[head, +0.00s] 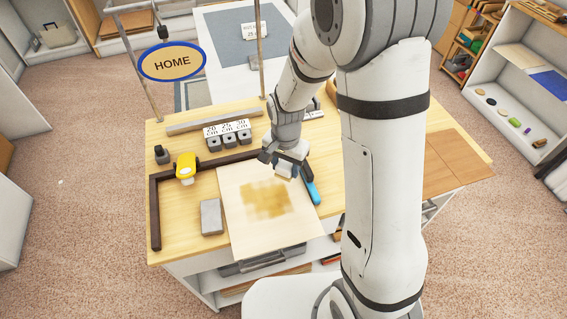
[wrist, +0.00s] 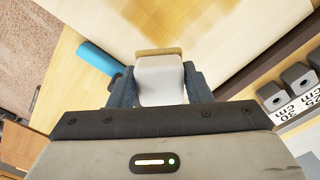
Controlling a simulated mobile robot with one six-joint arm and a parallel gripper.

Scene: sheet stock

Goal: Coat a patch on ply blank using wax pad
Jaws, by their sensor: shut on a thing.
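The ply blank (head: 237,223) is a pale square sheet lying flat on the workbench. A blotchy yellow-brown coated patch (head: 268,197) covers its middle; part of it shows at the top of the wrist view (wrist: 170,15). My gripper (head: 286,168) is at the blank's far right edge. In the wrist view its dark fingers (wrist: 158,88) are shut on the wax pad (wrist: 160,75), a white block with a tan face at its far end. I cannot tell whether the tan face touches the blank.
A blue cylindrical handle (head: 311,192) lies close right of the blank. A grey block (head: 211,216) lies left of it. A dark L-shaped fence (head: 154,210), a yellow tool (head: 185,166) and labelled grey blocks (head: 229,138) stand left and behind. A HOME sign (head: 172,62) hangs behind.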

